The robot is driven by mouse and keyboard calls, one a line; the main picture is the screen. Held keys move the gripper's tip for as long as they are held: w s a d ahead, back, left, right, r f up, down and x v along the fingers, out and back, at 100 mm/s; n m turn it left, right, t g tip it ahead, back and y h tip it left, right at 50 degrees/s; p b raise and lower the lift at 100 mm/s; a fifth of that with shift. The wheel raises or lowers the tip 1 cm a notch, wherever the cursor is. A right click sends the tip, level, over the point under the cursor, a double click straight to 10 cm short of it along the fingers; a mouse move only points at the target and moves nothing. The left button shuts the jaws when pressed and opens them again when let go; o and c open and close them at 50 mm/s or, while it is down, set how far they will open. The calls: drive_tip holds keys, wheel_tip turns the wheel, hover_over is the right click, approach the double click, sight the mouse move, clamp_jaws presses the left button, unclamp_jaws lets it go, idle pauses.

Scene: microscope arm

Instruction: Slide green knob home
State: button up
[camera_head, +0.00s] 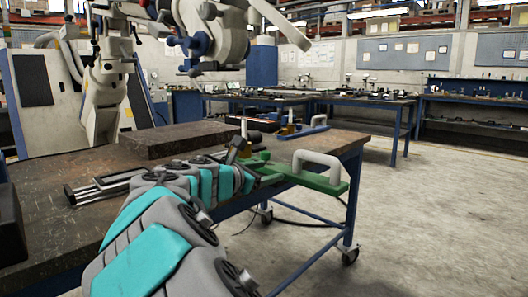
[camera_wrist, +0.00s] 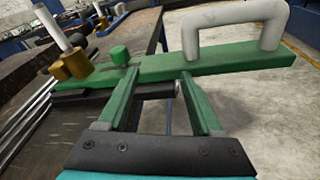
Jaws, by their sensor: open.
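The green knob (camera_wrist: 119,55) is a short upright cylinder on a long green bar (camera_wrist: 225,62) in the wrist view. A white arched handle (camera_wrist: 238,15) stands on the bar to the right. My gripper (camera_wrist: 159,74) is open and empty, its two green fingers apart and pointing at the bar's near edge. The knob is beyond and left of the left finger, apart from it. In the head view the bar (camera_head: 322,184) and the handle (camera_head: 317,158) overhang the table's right side. I cannot clearly pick out the knob or the fingertips there.
A dark block (camera_head: 178,139) lies on the worn table (camera_head: 50,180). Rails (camera_head: 100,186) run along the table behind my arm. Open concrete floor (camera_head: 430,215) lies to the right.

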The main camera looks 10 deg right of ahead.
sight(263, 157)
drive_tip(key=w+a+n, duration=0.1)
drive_tip(key=w+a+n+t, duration=0.1)
drive_tip(key=w+n, duration=0.1)
drive_tip(key=w+a+n+t, duration=0.1)
drive_tip(key=w, duration=0.1)
drive_tip(key=shift+w+r+n+h, duration=0.15)
drive_tip(key=shift+r+n+h, duration=0.15)
drive_tip(key=shift+r+h, duration=0.1)
drive_tip(key=x, duration=0.7)
drive_tip(key=shift+w+d, duration=0.1)
drive_tip(key=shift+w, duration=0.05)
clamp_jaws()
idle(0.8)
